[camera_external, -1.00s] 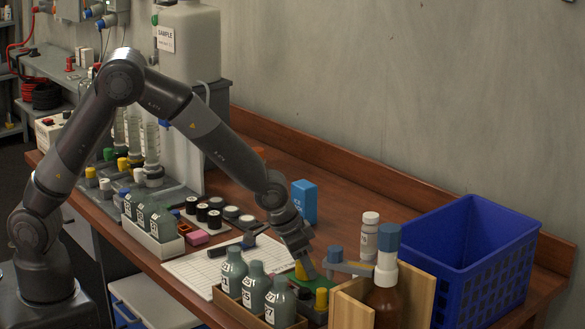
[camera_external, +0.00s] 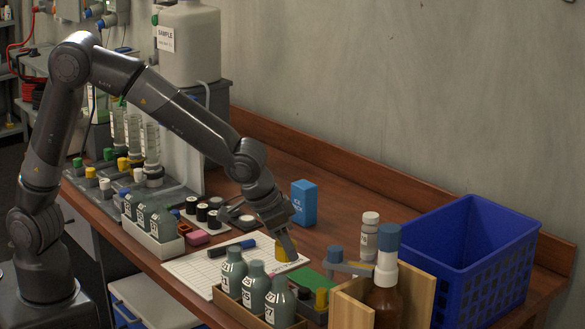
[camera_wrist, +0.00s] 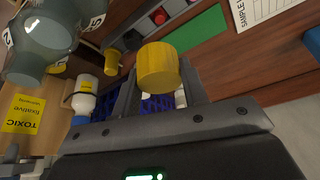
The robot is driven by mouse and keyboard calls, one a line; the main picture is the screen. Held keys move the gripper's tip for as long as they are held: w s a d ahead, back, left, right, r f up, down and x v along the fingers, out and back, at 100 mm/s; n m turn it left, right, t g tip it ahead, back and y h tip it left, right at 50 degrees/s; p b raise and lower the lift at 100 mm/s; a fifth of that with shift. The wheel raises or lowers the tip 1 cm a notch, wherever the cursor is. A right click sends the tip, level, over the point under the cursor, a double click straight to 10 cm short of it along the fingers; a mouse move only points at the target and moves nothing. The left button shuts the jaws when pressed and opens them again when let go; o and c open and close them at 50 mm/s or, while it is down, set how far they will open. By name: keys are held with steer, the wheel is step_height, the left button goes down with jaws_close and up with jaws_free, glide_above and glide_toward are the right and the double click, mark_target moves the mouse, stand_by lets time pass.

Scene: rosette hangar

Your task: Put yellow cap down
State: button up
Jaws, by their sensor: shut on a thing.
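My gripper (camera_external: 288,252) is shut on the yellow cap (camera_external: 282,248), above the right end of the white gridded sheet (camera_external: 190,270). The cap fills the space between the fingers in the wrist view (camera_wrist: 158,68). I cannot tell whether the cap touches the sheet. A second yellow cap or knob (camera_external: 321,299) stands beside the green pad (camera_external: 302,280), to the right of my gripper; a yellow piece also shows in the wrist view (camera_wrist: 112,60).
Grey-green numbered bottles (camera_external: 255,285) stand in a wooden crate in front of the sheet. A blue ice pack (camera_external: 304,203) stands behind my gripper, and a blue basket (camera_external: 490,275) is at far right. A dark marker (camera_external: 232,248) lies on the sheet.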

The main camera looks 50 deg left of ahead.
steer(key=shift+s+r, duration=0.15)
steer(key=shift+r, duration=0.05)
step_height(320, 180, up, 5)
steer(key=shift+d+r, duration=0.1)
steer(key=w+a+n, duration=0.1)
steer(key=w+a, duration=0.2)
steer(key=w, duration=0.3)
steer(key=w+a+n+y, duration=0.1)
steer(key=w+a, duration=0.1)
steer(key=w, duration=0.4)
steer(key=w+a+n, duration=0.1)
steer(key=w+a, duration=0.2)
steer(key=w, duration=0.3)
steer(key=w+a+n+y, duration=0.1)
steer(key=w+a+n, duration=0.2)
steer(key=w+a, duration=0.9)
steer(key=w+a+n+y, duration=0.25)
steer(key=w+a, duration=0.65)
steer(key=a, duration=0.8)
steer(key=shift+h, duration=0.45)
steer(key=f, duration=1.2)
steer(key=shift+s+d, duration=0.1)
steer(key=shift+d, duration=0.25)
steer(key=shift+f, duration=2.4)
